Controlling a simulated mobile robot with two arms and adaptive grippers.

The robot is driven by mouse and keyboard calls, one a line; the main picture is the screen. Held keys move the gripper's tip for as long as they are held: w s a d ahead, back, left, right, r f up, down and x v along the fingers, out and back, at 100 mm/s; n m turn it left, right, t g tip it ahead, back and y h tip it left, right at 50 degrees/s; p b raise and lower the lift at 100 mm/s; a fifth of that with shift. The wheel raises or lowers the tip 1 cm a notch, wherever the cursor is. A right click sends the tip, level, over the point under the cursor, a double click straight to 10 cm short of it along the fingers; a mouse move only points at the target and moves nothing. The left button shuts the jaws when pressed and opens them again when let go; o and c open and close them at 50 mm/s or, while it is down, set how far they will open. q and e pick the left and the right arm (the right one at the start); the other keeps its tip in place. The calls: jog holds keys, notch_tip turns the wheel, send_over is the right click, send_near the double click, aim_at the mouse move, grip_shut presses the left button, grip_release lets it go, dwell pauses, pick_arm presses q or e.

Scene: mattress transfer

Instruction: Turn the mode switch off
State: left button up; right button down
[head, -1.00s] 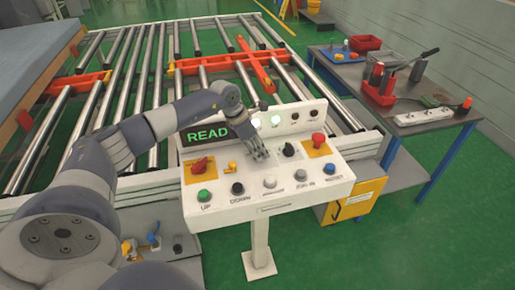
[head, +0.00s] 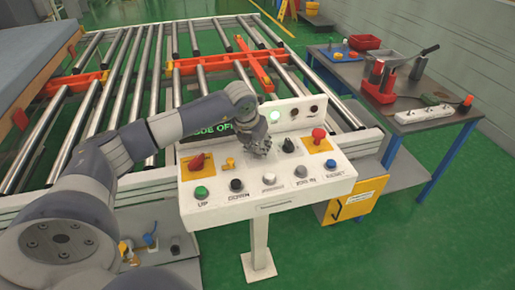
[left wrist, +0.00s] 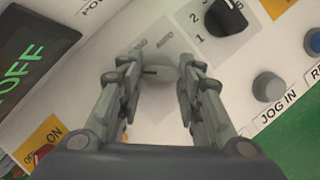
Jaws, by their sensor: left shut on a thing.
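The white control panel (head: 310,185) stands in front of the roller conveyor. My left gripper (head: 261,151) reaches down onto its upper middle, between a yellow knob (head: 229,163) and a black selector knob (head: 288,145). My right gripper is not in view.
A red knob (head: 197,161) on yellow is at the panel's left, a red mushroom button (head: 318,135) at its right. Several push buttons line the front edge. A tool table (head: 400,110) stands right of the conveyor; a mattress (head: 35,50) lies at the left.

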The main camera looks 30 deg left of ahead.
pick_arm(q)
jog(key=shift+n, duration=0.5)
jog(key=o, duration=1.1)
jog(key=shift+c, duration=0.2)
jog(key=v, duration=1.2)
jog(key=shift+d, duration=0.2)
jog(key=shift+w, duration=0.1)
